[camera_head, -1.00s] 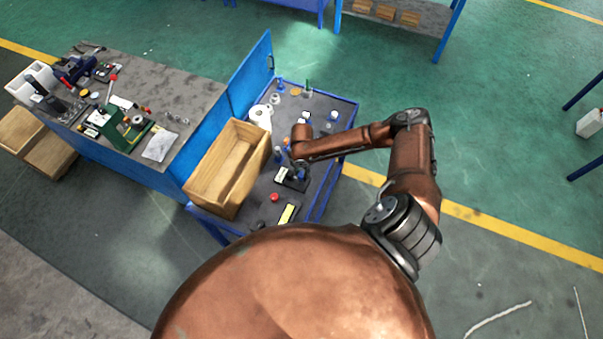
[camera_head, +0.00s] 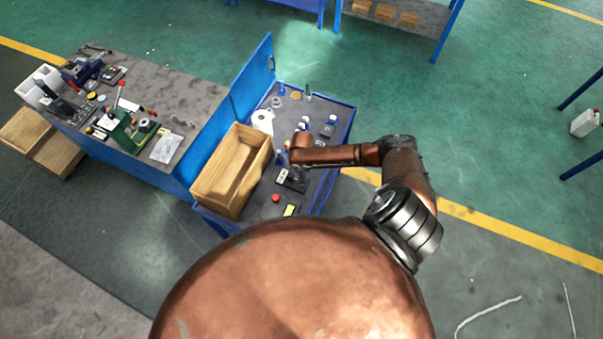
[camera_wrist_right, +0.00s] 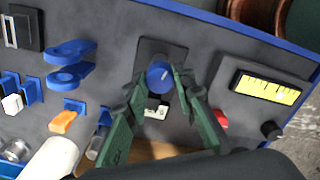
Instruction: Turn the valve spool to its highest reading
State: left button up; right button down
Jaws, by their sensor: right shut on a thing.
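In the right wrist view, the valve spool appears to be a round blue knob (camera_wrist_right: 160,75) with a pale line on its top. It stands on a dark plate (camera_wrist_right: 153,49). A small white reading window (camera_wrist_right: 156,110) sits beside it, partly hidden between the fingers; I cannot read its mark surely. My right gripper (camera_wrist_right: 159,78) has its green fingers closed on either side of the knob. In the head view my right arm reaches over the blue-edged bench (camera_head: 338,112), and its fingers are too small to make out. My left gripper is in neither view.
A yellow scale (camera_wrist_right: 268,88), a black knob (camera_wrist_right: 271,130) and a red button (camera_wrist_right: 221,119) lie right of the gripper. Blue fittings (camera_wrist_right: 69,65) and an orange switch (camera_wrist_right: 62,122) are left. A wooden crate (camera_head: 262,157) stands on the bench's left side.

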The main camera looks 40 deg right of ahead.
jog(key=shift+s+m+p, duration=0.1)
jog(key=shift+m+p, duration=0.7)
jog(key=shift+m, duration=0.4)
jog(key=c, duration=1.7)
grip_release()
jog(key=shift+o, duration=0.4)
jog(key=shift+r, duration=0.1)
notch_tip(320, 180, up, 12)
